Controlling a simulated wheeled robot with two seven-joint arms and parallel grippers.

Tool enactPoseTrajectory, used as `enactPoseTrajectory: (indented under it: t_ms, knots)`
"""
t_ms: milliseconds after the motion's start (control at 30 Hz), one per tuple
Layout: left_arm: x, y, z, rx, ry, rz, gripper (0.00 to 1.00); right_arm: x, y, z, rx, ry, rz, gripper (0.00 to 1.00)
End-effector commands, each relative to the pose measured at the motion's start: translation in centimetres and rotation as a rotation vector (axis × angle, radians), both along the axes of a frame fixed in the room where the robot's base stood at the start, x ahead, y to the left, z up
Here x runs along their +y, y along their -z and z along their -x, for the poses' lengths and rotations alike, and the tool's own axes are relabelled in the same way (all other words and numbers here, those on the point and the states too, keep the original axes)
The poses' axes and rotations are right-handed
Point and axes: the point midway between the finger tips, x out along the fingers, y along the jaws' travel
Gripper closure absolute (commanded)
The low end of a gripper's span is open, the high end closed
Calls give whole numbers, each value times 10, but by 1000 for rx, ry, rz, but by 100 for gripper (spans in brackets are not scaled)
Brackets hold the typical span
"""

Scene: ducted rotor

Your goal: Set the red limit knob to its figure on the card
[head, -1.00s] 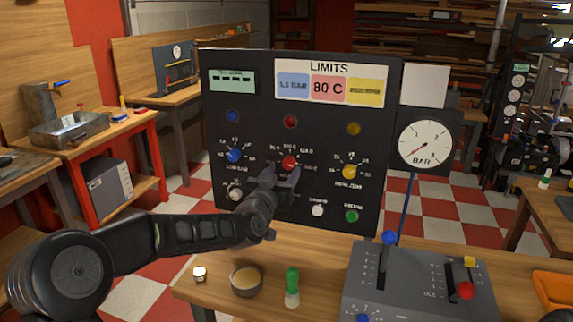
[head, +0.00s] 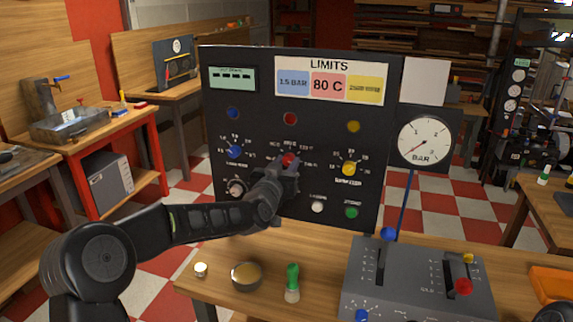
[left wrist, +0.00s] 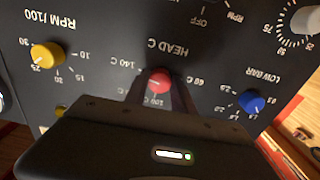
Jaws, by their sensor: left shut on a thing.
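The red limit knob (head: 288,159) sits on the black panel, in the middle of the row of three knobs. It also shows in the left wrist view (left wrist: 159,80), upside down, with HEAD C and scale marks including 60 C, 100 C and 140 C around it. My left gripper (head: 287,166) is shut on the red knob, one finger on each side. The fingers partly hide its scale, and I cannot read its pointer. The LIMITS card (head: 330,66) at the panel's top reads 80 C on its red middle field (head: 328,86). My right gripper is out of view.
The blue knob (head: 234,152) and yellow knob (head: 348,169) flank the red one. A white knob (head: 236,188) is lower left. A green-capped bottle (head: 292,284), a bowl (head: 246,277) and a grey lever box (head: 415,285) stand on the bench below.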

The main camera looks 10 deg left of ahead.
Motion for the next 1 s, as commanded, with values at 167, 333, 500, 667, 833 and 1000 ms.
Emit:
enactPoseTrajectory:
  t_ms: [167, 333, 500, 667, 833, 1000]
  knots:
    - [0, 0, 0, 0, 0, 0, 95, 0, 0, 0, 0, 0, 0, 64]
    - [0, 0, 0, 0, 0, 0, 100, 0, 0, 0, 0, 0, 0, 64]
    - [0, 0, 0, 0, 0, 4, 100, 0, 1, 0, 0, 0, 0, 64]
    - [0, 2, 0, 2, 0, 26, 100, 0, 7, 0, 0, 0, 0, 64]
    - [0, 3, 0, 4, 0, 86, 100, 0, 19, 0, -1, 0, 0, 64]
    - [0, 5, 0, 10, 0, 188, 100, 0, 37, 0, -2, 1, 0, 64]
